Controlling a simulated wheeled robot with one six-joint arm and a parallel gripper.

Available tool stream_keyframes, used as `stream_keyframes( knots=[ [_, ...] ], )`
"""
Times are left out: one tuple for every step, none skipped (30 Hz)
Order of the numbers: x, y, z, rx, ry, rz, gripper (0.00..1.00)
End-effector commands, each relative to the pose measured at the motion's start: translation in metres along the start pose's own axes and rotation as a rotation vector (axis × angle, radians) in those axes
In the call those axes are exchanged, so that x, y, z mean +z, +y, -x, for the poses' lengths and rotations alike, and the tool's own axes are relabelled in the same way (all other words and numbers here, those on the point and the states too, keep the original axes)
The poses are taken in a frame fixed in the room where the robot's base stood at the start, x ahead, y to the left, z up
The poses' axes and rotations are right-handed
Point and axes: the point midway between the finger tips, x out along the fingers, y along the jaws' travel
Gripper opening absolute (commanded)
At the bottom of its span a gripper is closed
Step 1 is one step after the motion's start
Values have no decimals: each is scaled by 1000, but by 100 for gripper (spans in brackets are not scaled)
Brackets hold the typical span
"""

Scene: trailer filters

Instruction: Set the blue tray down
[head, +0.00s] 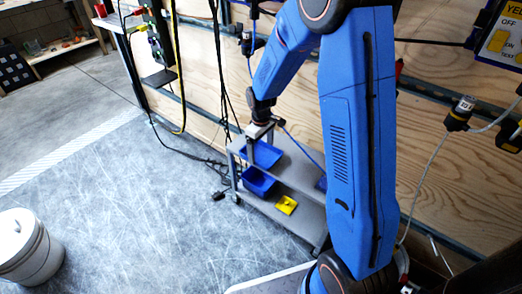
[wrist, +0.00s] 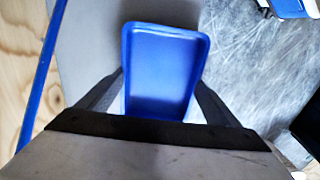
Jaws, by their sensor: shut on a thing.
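My gripper (head: 262,130) reaches down over the left end of a grey cart's upper shelf. It is shut on a blue tray (head: 266,154), which lies just below it at shelf level. I cannot tell whether the tray touches the shelf. In the wrist view, the empty-looking blue tray (wrist: 165,75) sits between the two dark fingers of my gripper (wrist: 160,88), one on each side. The near end of the tray is hidden by the gripper body.
The cart (head: 300,172) stands against a plywood wall. A second blue tray (head: 258,183) and a yellow object (head: 286,204) are on its lower level. Cables hang left of the cart. A white bucket (head: 28,248) stands on the open floor at left.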

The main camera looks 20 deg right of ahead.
Motion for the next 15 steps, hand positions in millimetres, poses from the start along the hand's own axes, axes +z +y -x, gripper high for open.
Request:
stream_keyframes(
  knots=[
    [0, 0, -2, 0, -1, 0, 63],
    [0, 0, -2, 0, -1, 0, 63],
    [0, 0, -2, 0, 0, 0, 92],
    [0, 0, -2, 0, 0, 0, 100],
    [0, 0, -2, 0, 0, 0, 100],
    [0, 0, -2, 0, 0, 0, 100],
    [0, 0, -2, 0, 0, 0, 100],
    [0, 0, -2, 0, 0, 0, 100],
    [0, 0, -2, 0, 0, 0, 100],
    [0, 0, -2, 0, 0, 0, 100],
    [0, 0, -2, 0, 0, 0, 100],
    [0, 0, -1, 0, 0, 0, 100],
    [0, 0, 0, 0, 0, 0, 100],
    [0, 0, 2, 0, 0, 0, 100],
    [0, 0, 5, 1, 1, 0, 100]
  ],
)
